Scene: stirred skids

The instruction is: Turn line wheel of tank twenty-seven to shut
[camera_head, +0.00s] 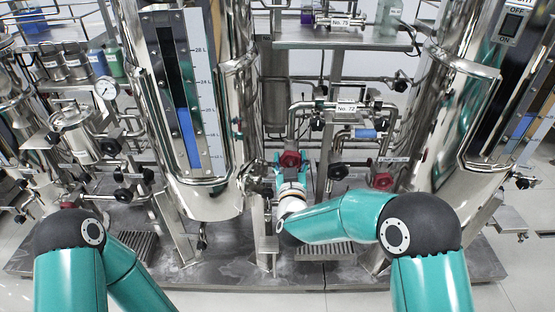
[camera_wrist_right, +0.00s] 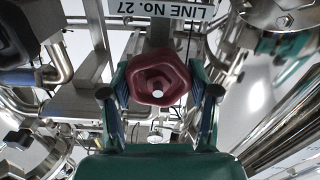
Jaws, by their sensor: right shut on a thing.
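The dark red line wheel (camera_wrist_right: 158,77) sits between the two fingers of my right gripper (camera_wrist_right: 160,92), in the middle of the right wrist view. An upside-down tag reading LINE No. 27 (camera_wrist_right: 165,12) hangs just above it. In the head view the wheel (camera_head: 290,159) shows at the tip of my right gripper (camera_head: 290,173), right of the large steel tank (camera_head: 215,195) with the blue level gauge. My right gripper is shut on the wheel, a finger on each side. My left arm bends down out of the bottom of the head view; its gripper is not seen.
A dark wheel (camera_wrist_right: 22,35) stands close by at the upper left of the right wrist view. Another steel tank (camera_head: 470,130) stands to the right in the head view. Pipes and a tagged line (camera_head: 347,108) run between the tanks. Grey skid floor (camera_head: 235,265) lies below.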

